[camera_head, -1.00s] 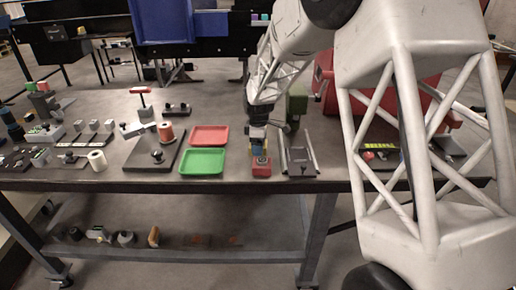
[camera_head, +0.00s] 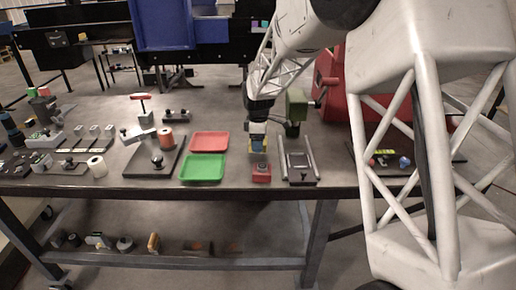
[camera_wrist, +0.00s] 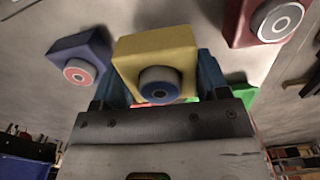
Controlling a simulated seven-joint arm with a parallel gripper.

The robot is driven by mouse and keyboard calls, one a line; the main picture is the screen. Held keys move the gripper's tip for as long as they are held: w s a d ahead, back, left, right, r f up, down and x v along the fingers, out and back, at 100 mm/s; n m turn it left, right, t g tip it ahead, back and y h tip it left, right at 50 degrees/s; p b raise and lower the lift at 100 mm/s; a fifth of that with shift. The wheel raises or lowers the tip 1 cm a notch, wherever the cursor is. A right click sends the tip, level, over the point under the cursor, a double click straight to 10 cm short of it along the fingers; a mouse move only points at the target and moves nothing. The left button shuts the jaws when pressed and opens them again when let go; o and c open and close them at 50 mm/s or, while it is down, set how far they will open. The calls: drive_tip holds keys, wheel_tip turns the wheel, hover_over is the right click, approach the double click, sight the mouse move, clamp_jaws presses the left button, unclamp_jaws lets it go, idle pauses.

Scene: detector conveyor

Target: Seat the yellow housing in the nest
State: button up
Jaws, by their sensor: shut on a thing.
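The yellow housing (camera_wrist: 155,50), a block with a blue-ringed round boss, sits between the blue fingers of my gripper (camera_wrist: 160,78) in the wrist view. My gripper (camera_head: 258,141) is shut on it. In the head view only a small yellow patch (camera_head: 258,147) shows below the fingers, behind the red housing (camera_head: 261,173). I cannot tell its exact height over the table. A grey fixture with two rails (camera_head: 299,166) stands just right of the red housing; I cannot tell whether it is the nest.
In the wrist view a blue housing (camera_wrist: 80,55) is left of the yellow one and the red housing (camera_wrist: 268,20) is right. A green tray (camera_head: 203,168) and a red tray (camera_head: 209,141) lie left of my gripper. A green machine with a handle (camera_head: 296,108) stands behind the fixture.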

drive_tip(key=shift+r, duration=2.95)
drive_tip(key=shift+d, duration=0.1)
drive_tip(key=shift+s+d, duration=0.35)
drive_tip(key=shift+s, duration=0.1)
drive_tip(key=s+d+f, duration=0.1)
drive_tip(key=s+d, duration=0.6)
drive_tip(key=s, duration=0.3)
drive_tip(key=s+d+f+n, duration=0.1)
drive_tip(key=s+d, duration=0.6)
drive_tip(key=s, duration=0.4)
drive_tip(key=shift+f, duration=0.2)
drive_tip(key=shift+w, duration=0.1)
hover_over(299, 161)
drive_tip(key=shift+a+f, duration=0.1)
drive_tip(key=shift+f, duration=0.6)
